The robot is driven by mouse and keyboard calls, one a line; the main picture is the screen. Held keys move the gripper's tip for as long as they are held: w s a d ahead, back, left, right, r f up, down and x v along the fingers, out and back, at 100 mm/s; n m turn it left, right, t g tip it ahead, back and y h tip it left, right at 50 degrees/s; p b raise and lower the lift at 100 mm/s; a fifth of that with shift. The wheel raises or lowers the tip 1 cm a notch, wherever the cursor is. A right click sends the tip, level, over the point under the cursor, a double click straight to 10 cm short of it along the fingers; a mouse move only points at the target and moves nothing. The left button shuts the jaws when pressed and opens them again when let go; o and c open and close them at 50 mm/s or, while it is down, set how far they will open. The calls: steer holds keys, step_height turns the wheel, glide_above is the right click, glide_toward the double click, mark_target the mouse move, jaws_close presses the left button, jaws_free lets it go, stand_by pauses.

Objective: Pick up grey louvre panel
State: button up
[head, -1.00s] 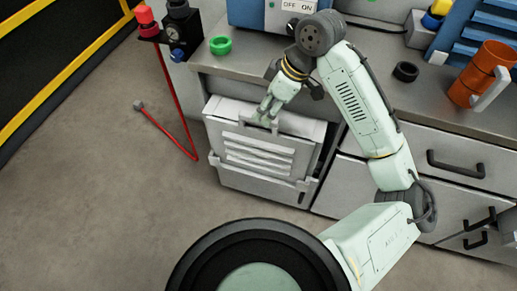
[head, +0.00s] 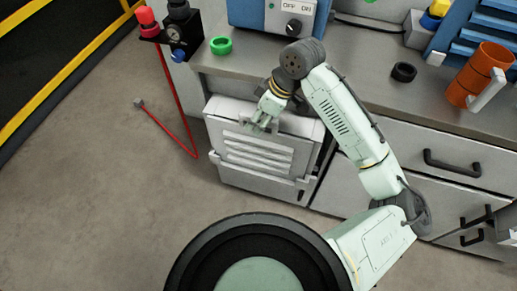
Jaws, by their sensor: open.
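The grey louvre panel (head: 258,155) is on the front of a light grey cabinet section below the worktop, with several pale horizontal slats across it. My gripper (head: 263,126) is open at the panel's upper edge, its fingers pointing down. The fingers overlap the top middle of the panel in this view, and I cannot tell whether they touch it. They cover part of the upper edge.
A red cable (head: 172,132) hangs to the floor at left. The floor in front is clear.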

steer(key=shift+f, duration=0.2)
steer(key=shift+c, duration=0.2)
jaws_close()
stand_by(0.5)
stand_by(0.6)
